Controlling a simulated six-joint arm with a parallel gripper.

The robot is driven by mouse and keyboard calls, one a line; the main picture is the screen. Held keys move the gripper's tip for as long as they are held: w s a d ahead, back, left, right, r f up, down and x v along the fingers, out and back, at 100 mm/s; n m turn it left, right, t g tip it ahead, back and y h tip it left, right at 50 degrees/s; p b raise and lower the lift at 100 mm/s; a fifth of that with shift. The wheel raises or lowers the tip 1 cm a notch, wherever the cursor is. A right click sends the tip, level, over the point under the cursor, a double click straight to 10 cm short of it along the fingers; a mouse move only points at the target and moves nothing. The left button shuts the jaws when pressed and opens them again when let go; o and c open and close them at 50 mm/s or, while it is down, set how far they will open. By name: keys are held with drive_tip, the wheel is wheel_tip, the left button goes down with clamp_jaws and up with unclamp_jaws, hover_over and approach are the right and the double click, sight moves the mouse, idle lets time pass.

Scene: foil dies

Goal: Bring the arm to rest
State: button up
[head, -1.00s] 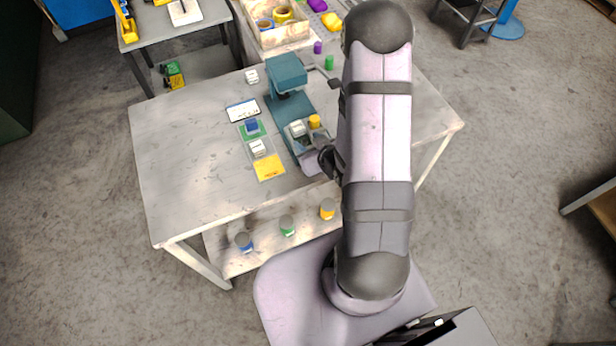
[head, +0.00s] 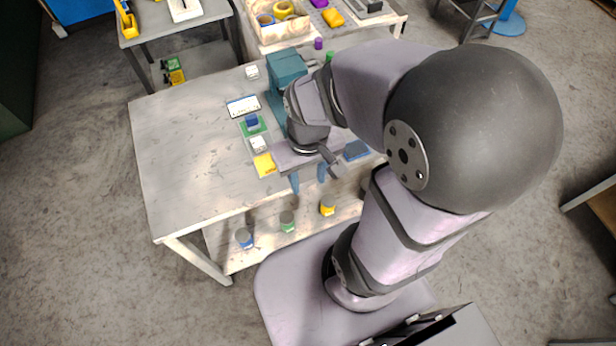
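My arm is bent, with its large dark elbow high on the right. The forearm reaches left to my gripper (head: 308,178), which points down over the table's front edge. Its two blue fingers stand apart with nothing visible between them, so it is open and empty. Behind the wrist stands the teal press (head: 287,66); its lower part is mostly hidden by my wrist.
The grey worktable (head: 185,165) has a clear left side. Left of the press lie a white card (head: 243,106), a green mat (head: 255,127) with a blue die, a white die (head: 258,144) and a yellow mat (head: 264,164). Several jars stand on the lower shelf.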

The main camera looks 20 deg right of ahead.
drive_tip(key=shift+s+a+r, duration=0.1)
drive_tip(key=shift+s+r, duration=0.05)
drive_tip(key=shift+s, duration=0.05)
wheel_tip(320, 180, down, 22)
drive_tip(key=b, duration=2.2)
